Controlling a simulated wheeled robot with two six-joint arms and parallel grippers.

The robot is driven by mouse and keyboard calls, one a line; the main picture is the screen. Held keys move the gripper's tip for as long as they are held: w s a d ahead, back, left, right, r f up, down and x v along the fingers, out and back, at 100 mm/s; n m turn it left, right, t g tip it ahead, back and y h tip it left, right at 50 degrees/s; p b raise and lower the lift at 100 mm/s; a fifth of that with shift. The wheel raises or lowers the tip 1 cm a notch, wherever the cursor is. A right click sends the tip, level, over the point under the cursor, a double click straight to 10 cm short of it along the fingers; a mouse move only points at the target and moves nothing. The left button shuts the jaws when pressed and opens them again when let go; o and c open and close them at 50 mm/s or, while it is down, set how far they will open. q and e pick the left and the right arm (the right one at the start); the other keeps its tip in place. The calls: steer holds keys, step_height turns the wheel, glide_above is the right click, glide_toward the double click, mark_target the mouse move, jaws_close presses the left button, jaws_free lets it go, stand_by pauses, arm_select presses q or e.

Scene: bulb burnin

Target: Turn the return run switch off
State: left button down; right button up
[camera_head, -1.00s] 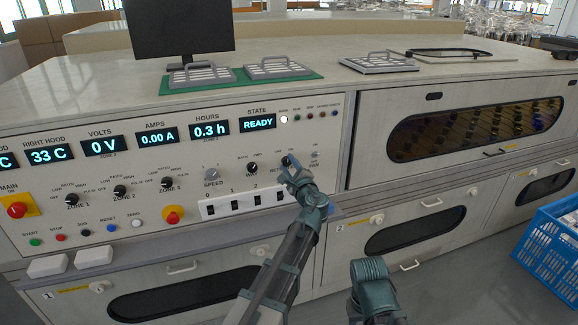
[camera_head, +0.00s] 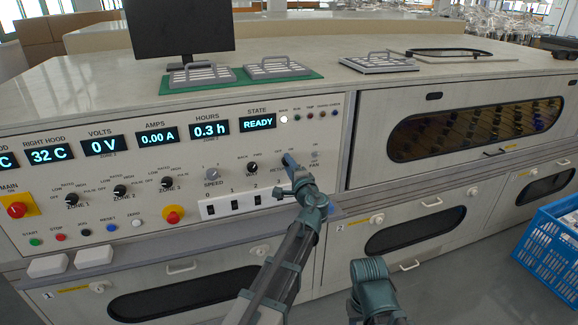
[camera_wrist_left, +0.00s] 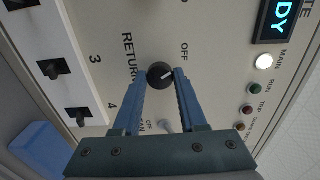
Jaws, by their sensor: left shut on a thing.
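The return run switch (camera_wrist_left: 160,75) is a small black round knob on the panel. In the left wrist view its pale pointer mark slants up and right, toward the side of the OFF label (camera_wrist_left: 184,50). My left gripper (camera_wrist_left: 161,77) is shut on it, one blue finger on each side.
The fan switch (camera_head: 314,157) sits close to the right of my left gripper. A row of black rocker switches (camera_head: 235,205) lies below and left of it. The display (camera_head: 257,123) reads READY. A blue crate (camera_head: 548,255) stands at the far right.

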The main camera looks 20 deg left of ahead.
arm_select(q)
steer(key=shift+s, duration=0.1)
stand_by(0.3)
steer(key=shift+c, duration=2.2)
jaws_free()
steer(key=v, duration=1.3)
steer(key=shift+s+d, duration=0.25)
steer(key=shift+s, duration=0.05)
